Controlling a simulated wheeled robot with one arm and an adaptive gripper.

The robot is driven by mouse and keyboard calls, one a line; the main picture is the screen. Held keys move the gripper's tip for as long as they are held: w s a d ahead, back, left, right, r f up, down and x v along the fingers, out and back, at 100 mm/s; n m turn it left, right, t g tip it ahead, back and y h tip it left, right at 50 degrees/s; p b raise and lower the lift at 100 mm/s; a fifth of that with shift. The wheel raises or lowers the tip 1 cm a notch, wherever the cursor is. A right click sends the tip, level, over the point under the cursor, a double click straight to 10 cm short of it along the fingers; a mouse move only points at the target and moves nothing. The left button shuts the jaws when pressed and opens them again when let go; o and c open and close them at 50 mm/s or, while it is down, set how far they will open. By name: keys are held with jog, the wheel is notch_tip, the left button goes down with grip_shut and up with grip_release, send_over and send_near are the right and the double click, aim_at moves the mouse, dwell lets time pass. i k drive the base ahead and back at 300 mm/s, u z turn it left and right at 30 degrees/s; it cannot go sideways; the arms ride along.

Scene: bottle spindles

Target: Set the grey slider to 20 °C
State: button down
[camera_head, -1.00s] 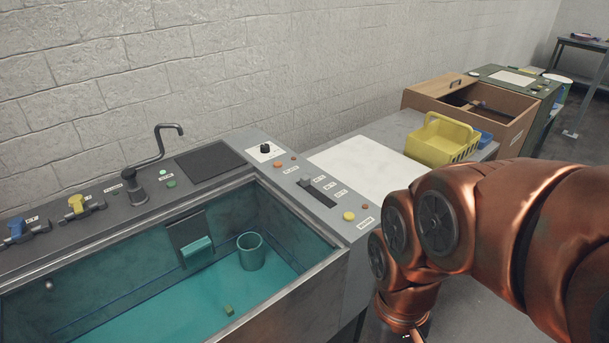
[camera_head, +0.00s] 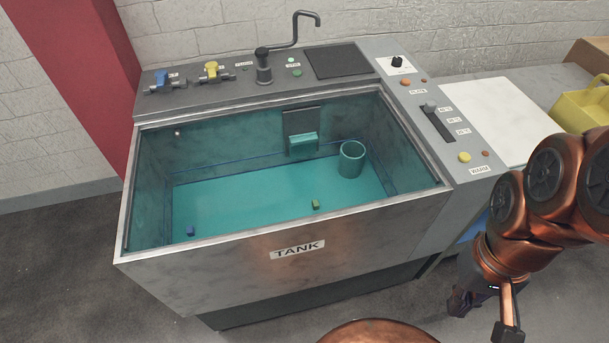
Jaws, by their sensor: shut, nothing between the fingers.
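The grey slider's knob (camera_head: 430,107) sits at the far end of a dark slot (camera_head: 441,127) on the panel right of the tank. It is beside the farthest of the small temperature labels (camera_head: 454,121); their numbers are too small to read surely. My gripper (camera_head: 463,300) shows as a small dark shape below the copper arm at the lower right. It is shut and empty, low beside the cabinet, well apart from the slider. Its fingertips are hard to make out.
The panel also has a black dial (camera_head: 397,63), a yellow button (camera_head: 464,157) and small orange buttons. The open tank (camera_head: 281,258) holds a teal cup (camera_head: 351,160) and small blocks. Floor is clear left.

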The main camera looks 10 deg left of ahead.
aim_at(429, 107)
jog(key=z, duration=0.05)
jog(key=k, duration=0.3)
jog(key=u, duration=0.6)
jog(key=i, duration=0.8)
jog(key=u, duration=0.6)
